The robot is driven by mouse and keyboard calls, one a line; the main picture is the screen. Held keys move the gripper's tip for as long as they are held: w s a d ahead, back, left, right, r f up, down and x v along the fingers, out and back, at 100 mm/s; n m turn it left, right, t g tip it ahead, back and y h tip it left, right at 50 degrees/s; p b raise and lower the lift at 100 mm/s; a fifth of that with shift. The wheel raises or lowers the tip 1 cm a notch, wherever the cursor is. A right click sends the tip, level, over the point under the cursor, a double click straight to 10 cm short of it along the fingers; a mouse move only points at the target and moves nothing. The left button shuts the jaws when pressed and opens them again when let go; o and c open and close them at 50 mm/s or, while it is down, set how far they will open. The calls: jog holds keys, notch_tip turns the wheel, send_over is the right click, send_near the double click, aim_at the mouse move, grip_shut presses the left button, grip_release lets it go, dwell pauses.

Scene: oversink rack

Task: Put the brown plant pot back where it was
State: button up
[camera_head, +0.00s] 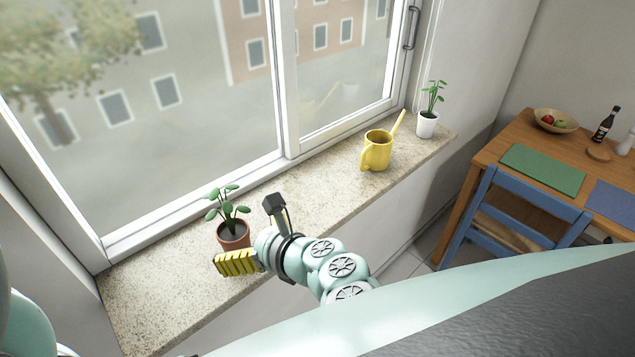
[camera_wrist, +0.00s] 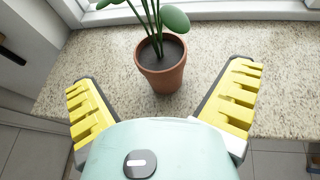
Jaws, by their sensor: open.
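The brown plant pot (camera_head: 234,236) stands upright on the left part of the stone windowsill, with a green leafy plant in it. In the wrist view the pot (camera_wrist: 162,76) is ahead of my gripper and roughly centred between its fingers. My gripper (camera_head: 236,262) has yellow ridged fingers and is at the sill's front edge, just in front of the pot. In the wrist view my gripper (camera_wrist: 165,100) is spread wide open, with nothing held. Neither finger appears to touch the pot.
A yellow watering can (camera_head: 377,152) and a white pot with a plant (camera_head: 427,125) stand farther right on the windowsill (camera_head: 310,185). The sill between the brown pot and the can is clear. A closed window is behind. A wooden table (camera_head: 500,146) and blue chair (camera_head: 525,207) are at right.

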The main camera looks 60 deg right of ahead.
jog(key=shift+v, duration=2.65)
jog(key=shift+d, duration=0.1)
